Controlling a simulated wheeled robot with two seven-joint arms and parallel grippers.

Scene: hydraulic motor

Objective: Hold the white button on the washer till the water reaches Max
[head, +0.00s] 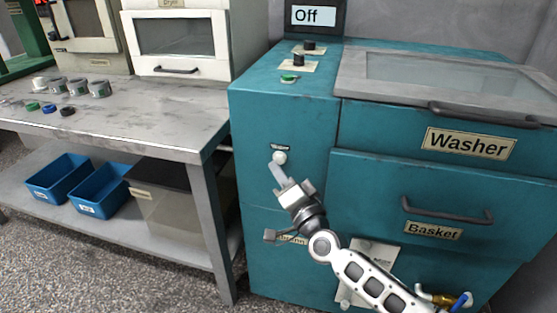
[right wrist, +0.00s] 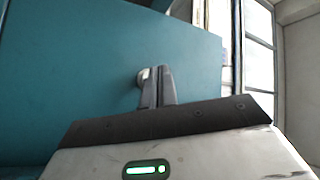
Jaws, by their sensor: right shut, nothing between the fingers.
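The washer (head: 285,120) is a large teal cabinet with a "Washer" label, and its side fills much of the right wrist view (right wrist: 80,70). The white button (head: 280,157) sits on its front panel below a small label. My right gripper (head: 277,168) is shut and empty, its fingertips right at the button. In the right wrist view the closed fingers (right wrist: 158,85) point at the teal panel, and the button (right wrist: 143,76) shows partly behind them. I cannot tell whether it is pressed in. A display (head: 313,15) on top reads "Off". My left gripper is not in view.
A grey table (head: 150,115) stands left of the washer, with jars (head: 78,87) and coloured caps on it. Blue bins (head: 60,177) sit on its lower shelf. A basket handle (head: 447,211) and a lid handle (head: 480,115) stick out from the washer's front.

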